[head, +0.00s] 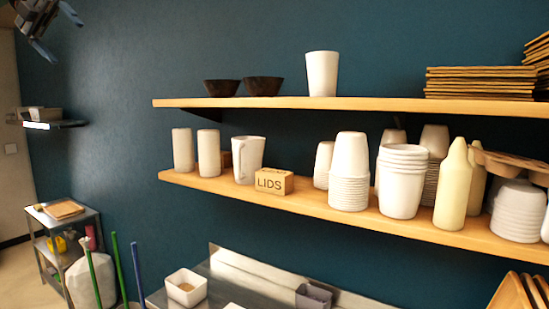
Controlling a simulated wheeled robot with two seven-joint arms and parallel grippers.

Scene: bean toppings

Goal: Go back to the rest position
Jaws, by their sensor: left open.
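My left gripper (62,40) shows at the top left corner, partly cut off by the frame edge. Its two fingers are apart with nothing between them. It hangs in the air in front of the dark blue wall, well left of the shelves and touching nothing. My right gripper is not in this view.
Two wooden shelves cross the wall; the upper shelf (385,104) holds dark bowls (222,88) and a white cup (322,73). The lower shelf (330,211) holds a LIDS block (272,181), cups and a bottle (453,190). A white container (186,287) stands below.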

